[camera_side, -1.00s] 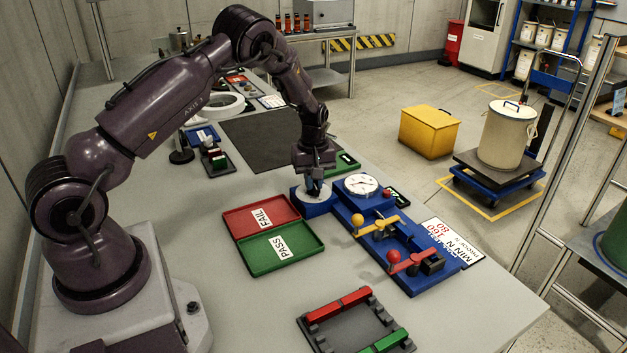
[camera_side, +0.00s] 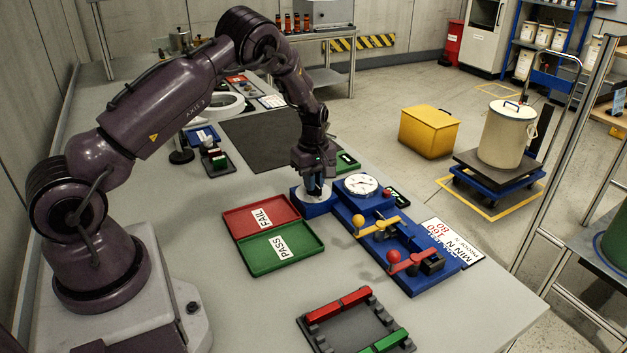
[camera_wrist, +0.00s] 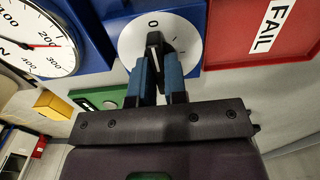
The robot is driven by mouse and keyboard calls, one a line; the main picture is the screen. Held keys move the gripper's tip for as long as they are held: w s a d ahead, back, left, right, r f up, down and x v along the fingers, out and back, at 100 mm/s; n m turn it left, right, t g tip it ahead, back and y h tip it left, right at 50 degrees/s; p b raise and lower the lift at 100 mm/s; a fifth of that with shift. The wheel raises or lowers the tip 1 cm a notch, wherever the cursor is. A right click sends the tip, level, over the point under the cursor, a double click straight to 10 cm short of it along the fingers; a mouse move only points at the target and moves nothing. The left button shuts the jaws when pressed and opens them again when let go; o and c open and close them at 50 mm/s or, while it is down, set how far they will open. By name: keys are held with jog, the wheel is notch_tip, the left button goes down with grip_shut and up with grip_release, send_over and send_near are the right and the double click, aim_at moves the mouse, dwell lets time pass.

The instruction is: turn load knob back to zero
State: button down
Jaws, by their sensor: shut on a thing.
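The load knob (camera_wrist: 155,42) is a dark bar-shaped handle on a white round dial plate (camera_wrist: 187,30) marked "0", set on a blue block. In the wrist view my gripper (camera_wrist: 158,65) is shut on the knob with its blue fingers on either side, and the knob's end lies near the "0" mark. In the side view my gripper (camera_side: 314,188) reaches straight down onto the dial, hiding the knob. The round gauge (camera_wrist: 40,35) stands beside it on the blue fixture (camera_side: 400,268); its needle shows red in the wrist view.
A red FAIL tray (camera_side: 235,228) and a green PASS tray (camera_side: 305,258) lie left of the fixture. Levers with a yellow ball (camera_side: 358,220) and a red ball (camera_side: 393,256) stand on it. A grey rack (camera_side: 340,325) lies in front. The table between is clear.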

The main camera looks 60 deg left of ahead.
jog(key=c, duration=1.2)
grip_release()
jog(key=shift+o, duration=0.2)
notch_tip(320, 180, up, 13)
jog(key=s+d+r+m+t, duration=0.2)
jog(key=s+d+r+m, duration=0.6)
jog(key=s, duration=0.4)
jog(key=s+d+r+m+t, duration=0.3)
jog(key=s+d+r+m, duration=0.6)
jog(key=s+d, duration=0.3)
jog(key=shift+s+m+t, duration=0.2)
jog(key=shift+m+t, duration=0.1)
jog(key=shift+m, duration=0.3)
